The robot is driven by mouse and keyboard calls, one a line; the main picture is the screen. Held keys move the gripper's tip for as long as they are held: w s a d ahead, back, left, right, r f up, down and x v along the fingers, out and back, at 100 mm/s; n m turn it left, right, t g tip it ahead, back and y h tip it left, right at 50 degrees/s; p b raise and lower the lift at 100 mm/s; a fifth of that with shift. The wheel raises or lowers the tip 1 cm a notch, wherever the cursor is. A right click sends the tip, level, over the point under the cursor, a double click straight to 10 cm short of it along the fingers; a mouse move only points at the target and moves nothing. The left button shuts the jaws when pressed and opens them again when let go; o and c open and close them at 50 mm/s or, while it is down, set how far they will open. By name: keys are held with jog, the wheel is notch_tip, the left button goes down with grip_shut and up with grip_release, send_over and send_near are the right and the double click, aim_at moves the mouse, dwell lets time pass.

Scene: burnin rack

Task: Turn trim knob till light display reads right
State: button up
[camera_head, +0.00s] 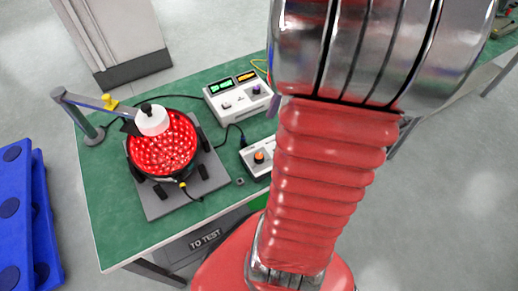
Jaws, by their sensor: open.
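A round lamp (163,155) glows red with many small lights on a grey square plate. A white dome-shaped head (152,120) sits over it at the end of a stand arm. A white meter box (240,97) behind has a green display (220,86) and an amber display (247,76); their digits are too small to read. A dark purple knob (256,89) is on its front. A smaller white box (258,158) bears an orange knob (259,157). I cannot tell which knob is the trim knob. My gripper is not in view; my arm hides the table's right part.
The green table (114,212) has free room at its front left. A post with a jointed arm (92,133) stands at its left edge. Black cables run between the boxes and the lamp. A "TO TEST" bin (206,240) is below the front edge. A blue rack (30,215) stands at left.

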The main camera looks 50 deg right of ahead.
aim_at(259, 156)
jog(key=x, duration=1.3)
jog(key=shift+w+a+f, duration=0.1)
jog(key=shift+f, duration=0.25)
jog(key=shift+c, duration=0.4)
jog(key=c, duration=0.9)
jog(key=shift+a, duration=0.1)
jog(key=shift+c, duration=0.2)
